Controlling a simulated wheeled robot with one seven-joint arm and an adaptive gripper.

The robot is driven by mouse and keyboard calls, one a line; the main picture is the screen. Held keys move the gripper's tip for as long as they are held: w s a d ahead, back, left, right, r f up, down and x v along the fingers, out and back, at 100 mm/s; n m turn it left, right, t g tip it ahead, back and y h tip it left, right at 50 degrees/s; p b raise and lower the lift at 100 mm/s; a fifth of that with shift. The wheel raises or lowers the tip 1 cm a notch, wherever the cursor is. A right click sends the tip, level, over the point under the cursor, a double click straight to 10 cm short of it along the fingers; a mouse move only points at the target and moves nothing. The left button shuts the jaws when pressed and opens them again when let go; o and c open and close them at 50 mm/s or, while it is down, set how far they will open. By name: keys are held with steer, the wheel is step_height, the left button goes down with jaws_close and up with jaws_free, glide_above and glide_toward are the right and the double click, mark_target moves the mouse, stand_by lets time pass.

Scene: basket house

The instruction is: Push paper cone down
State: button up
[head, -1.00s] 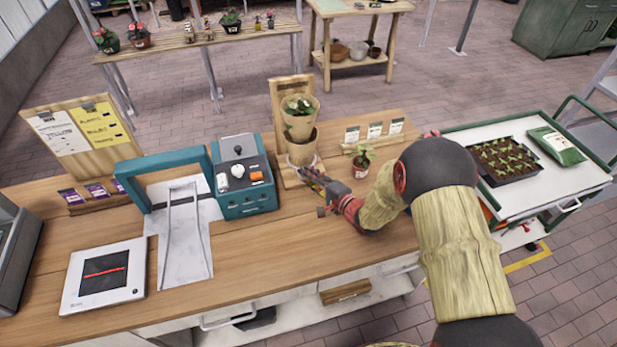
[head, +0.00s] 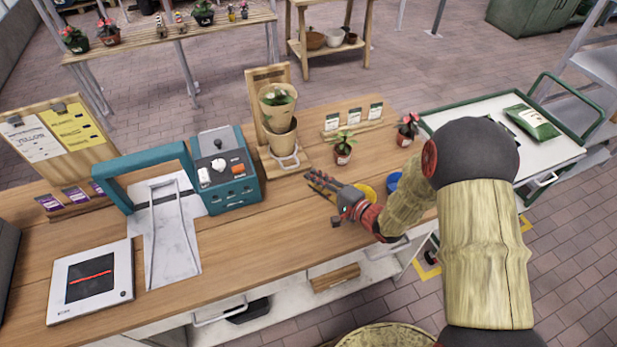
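A tan paper cone (head: 278,109) with a leafy plant (head: 277,97) in its top sits upright on a wooden stand (head: 262,76) at the back of the bench. A second tan cone-like piece (head: 281,145) is below it, with a pale wire loop (head: 287,161) at the stand's foot. My gripper (head: 312,179) is low over the bench, to the right of and nearer than the stand, apart from the cone. Its fingers point left toward the stand. They are small and seen edge-on, so their opening is unclear. No held object shows.
A teal machine (head: 226,172) stands left of the cone stand. A small potted plant (head: 343,149), a red-leaved plant (head: 407,130), a seed packet rack (head: 352,128), a yellow item (head: 367,191) and a blue cup (head: 393,181) are on the right.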

steer(key=shift+s, duration=0.1)
steer(key=shift+r, duration=0.2)
steer(key=p, duration=0.3)
steer(key=shift+s+a+f+g, duration=0.25)
steer(key=shift+s+a+g, duration=0.1)
steer(key=shift+a+g, duration=0.05)
steer(key=a+f+p, duration=0.1)
steer(key=p, duration=0.4)
steer(key=shift+f+m+g, duration=0.2)
steer(key=shift+m+g, duration=0.1)
steer(key=shift+m, duration=0.1)
steer(key=w+p, duration=0.1)
steer(key=p, duration=0.2)
steer(key=shift+a+f, duration=0.1)
steer(key=shift+f, duration=0.3)
steer(key=shift+w+d+p, duration=0.2)
steer(key=shift+w+p, duration=0.15)
steer(key=shift+w, duration=0.1)
steer(key=shift+w+d+r+n+t, duration=0.15)
steer(key=shift+w+r+n+t, duration=0.25)
steer(key=shift+w+r+t, duration=0.25)
steer(key=x, duration=0.7)
steer(key=shift+w, duration=0.1)
